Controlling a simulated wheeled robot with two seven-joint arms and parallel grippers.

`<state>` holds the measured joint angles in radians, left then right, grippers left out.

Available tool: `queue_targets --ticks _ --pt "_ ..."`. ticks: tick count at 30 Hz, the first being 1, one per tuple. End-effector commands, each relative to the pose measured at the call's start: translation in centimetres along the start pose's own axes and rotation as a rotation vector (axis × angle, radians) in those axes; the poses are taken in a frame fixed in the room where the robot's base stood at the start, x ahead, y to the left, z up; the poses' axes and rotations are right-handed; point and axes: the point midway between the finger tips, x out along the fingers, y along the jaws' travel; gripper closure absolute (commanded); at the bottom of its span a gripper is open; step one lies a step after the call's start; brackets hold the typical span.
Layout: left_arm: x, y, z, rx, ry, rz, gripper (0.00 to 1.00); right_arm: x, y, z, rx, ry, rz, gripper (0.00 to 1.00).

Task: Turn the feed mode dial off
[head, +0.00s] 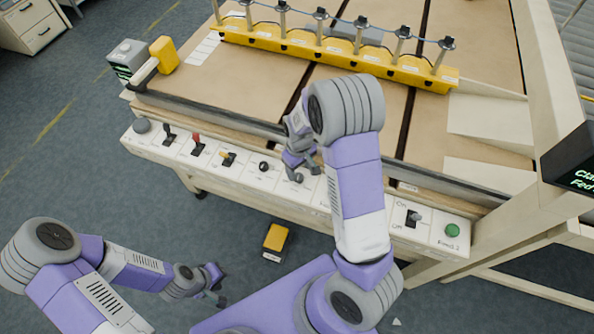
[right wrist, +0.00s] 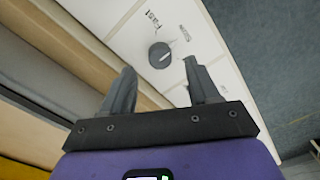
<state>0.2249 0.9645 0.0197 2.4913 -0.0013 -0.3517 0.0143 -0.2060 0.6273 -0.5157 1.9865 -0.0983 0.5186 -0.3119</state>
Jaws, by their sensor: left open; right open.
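A dark round dial (right wrist: 160,55) with a pale pointer line sits on the white control panel in the right wrist view. No contact shows. In the head view my right gripper (head: 305,172) is over the panel's middle, and my right arm seems to hide the dial. My left gripper (head: 218,287) is open and empty, low at the left, away from the panel.
The control panel (head: 245,178) also carries a red lever (head: 198,145), a yellow lever (head: 228,158), a black knob (head: 264,166), an ON/OFF switch (head: 413,217) and a green button (head: 452,230). A yellow box (head: 277,238) lies on the floor. A yellow bar (head: 340,62) crosses the table.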

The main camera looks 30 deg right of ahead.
Motion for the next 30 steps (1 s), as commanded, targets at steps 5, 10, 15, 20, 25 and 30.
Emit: queue_targets --ticks 5,10,15,20,25,30 --pt "0.6 -0.2 -0.1 0.0 0.0 0.0 0.47 2.8 0.0 0.0 0.0 -0.001 -0.001 0.4" --pt "0.7 -0.3 -0.1 0.0 0.001 0.0 0.47 3.7 0.0 0.0 0.0 0.0 0.0 0.4" --pt "0.7 -0.3 -0.1 0.0 0.001 0.0 0.47 3.8 0.0 0.0 0.0 0.002 0.0 0.4" --pt "0.7 -0.3 -0.1 0.0 0.001 0.0 0.47 3.8 0.0 0.0 0.0 0.001 0.0 0.5" --pt "0.7 -0.3 -0.1 0.0 0.001 0.0 0.47 3.8 0.0 0.0 0.0 0.001 0.0 0.76" --pt "0.7 -0.3 -0.1 0.0 0.001 0.0 0.47 3.8 0.0 0.0 0.0 0.001 0.0 0.95"
